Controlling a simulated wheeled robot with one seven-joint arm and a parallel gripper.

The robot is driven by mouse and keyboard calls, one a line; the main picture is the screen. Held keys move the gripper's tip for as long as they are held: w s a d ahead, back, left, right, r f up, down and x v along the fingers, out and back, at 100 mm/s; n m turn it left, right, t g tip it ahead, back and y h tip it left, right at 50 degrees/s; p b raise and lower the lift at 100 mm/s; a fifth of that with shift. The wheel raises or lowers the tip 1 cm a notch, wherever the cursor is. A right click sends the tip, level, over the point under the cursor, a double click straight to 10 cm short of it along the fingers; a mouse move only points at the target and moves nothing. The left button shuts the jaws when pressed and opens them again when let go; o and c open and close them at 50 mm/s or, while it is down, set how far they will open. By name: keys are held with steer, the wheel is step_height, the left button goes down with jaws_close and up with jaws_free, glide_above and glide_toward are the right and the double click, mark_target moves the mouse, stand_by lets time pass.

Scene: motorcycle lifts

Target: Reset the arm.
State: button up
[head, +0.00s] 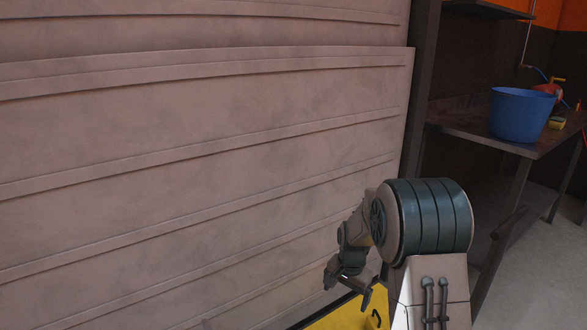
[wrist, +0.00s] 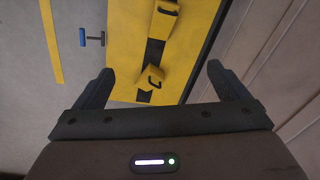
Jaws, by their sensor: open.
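My arm shows at the lower right of the head view, folded, with its large round joint nearest the camera. My gripper (head: 352,290) hangs in front of the ribbed wall, above a yellow surface. In the wrist view my gripper (wrist: 158,85) has its two dark fingers wide apart, with nothing held between them. Beyond the fingers lies a yellow platform (wrist: 120,75) with a dark slot and yellow straps or brackets on it. The gripper is apart from it.
A ribbed pale shutter wall (head: 200,150) fills the left. A workbench (head: 470,125) at the right carries a blue tub (head: 520,115). In the wrist view a small blue-handled tool (wrist: 92,41) lies on the grey floor left of the platform, near a yellow floor stripe (wrist: 50,40).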

steer(key=s+r+n+p, duration=0.1)
steer(key=s+r+p, duration=0.3)
steer(key=r, duration=0.4)
steer(key=s+r+n+t+p, duration=0.1)
steer(key=s+r+p, duration=0.25)
steer(key=r, duration=0.55)
steer(key=s+r+n+p, duration=0.1)
steer(key=s+r+p, duration=0.2)
steer(key=s+r, duration=0.35)
steer(key=s+r+n+p, duration=0.4)
steer(key=s+r+p, duration=0.8)
steer(key=r, duration=0.5)
steer(key=shift+s+d+t, duration=0.4)
steer(key=shift+s, duration=0.3)
